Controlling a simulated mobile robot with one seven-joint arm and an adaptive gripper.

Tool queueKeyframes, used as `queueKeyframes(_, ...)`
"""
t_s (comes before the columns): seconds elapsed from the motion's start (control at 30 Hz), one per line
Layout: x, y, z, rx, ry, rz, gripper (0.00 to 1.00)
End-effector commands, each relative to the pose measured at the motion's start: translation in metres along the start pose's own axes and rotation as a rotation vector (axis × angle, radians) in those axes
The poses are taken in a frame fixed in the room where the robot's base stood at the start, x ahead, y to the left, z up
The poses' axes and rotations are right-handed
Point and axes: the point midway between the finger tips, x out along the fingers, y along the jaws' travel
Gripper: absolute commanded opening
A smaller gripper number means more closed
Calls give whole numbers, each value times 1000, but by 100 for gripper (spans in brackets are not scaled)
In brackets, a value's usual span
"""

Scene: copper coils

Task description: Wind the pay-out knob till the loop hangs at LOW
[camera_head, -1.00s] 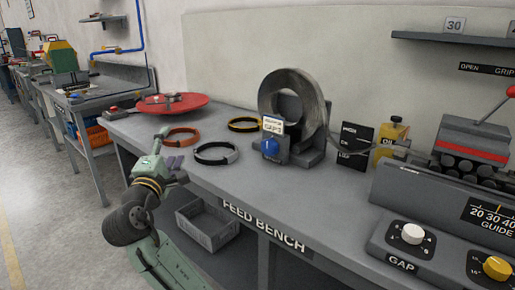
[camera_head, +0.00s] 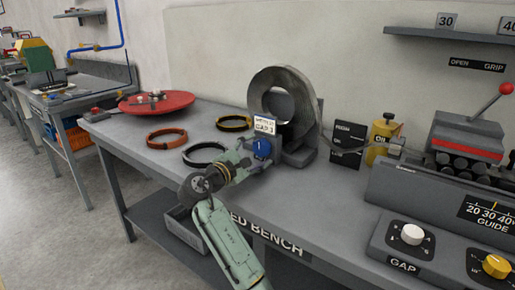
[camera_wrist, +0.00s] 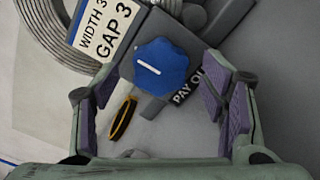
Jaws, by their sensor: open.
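The blue pay-out knob (camera_head: 262,148) is on the front of the grey coil stand, and it fills the upper middle of the wrist view (camera_wrist: 160,66). Its white pointer line is tilted there. My gripper (camera_head: 250,157) is open in front of the knob. In the wrist view its purple-padded fingers (camera_wrist: 158,88) lie on either side of the knob, with clear gaps and no visible contact. The grey coil (camera_head: 265,90) stands above the knob. The dark level board (camera_head: 348,145) stands right of it. The strip's loop is too small to read against the marks.
A card (camera_wrist: 102,38) reading "GAP 3" sits just above the knob. Black (camera_head: 204,154), orange (camera_head: 167,138) and yellow-black (camera_head: 234,123) bands lie on the bench left of it. A yellow oil can (camera_head: 381,138) and the roller machine (camera_head: 465,145) stand to the right.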

Motion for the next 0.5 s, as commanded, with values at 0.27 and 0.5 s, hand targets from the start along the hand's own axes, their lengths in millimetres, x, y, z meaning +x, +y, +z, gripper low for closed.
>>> queueKeyframes(0.27, 14, 0, 0, 1, 2, 0, 66)
queueKeyframes(0.5, 13, 0, 0, 1, 2, 0, 62)
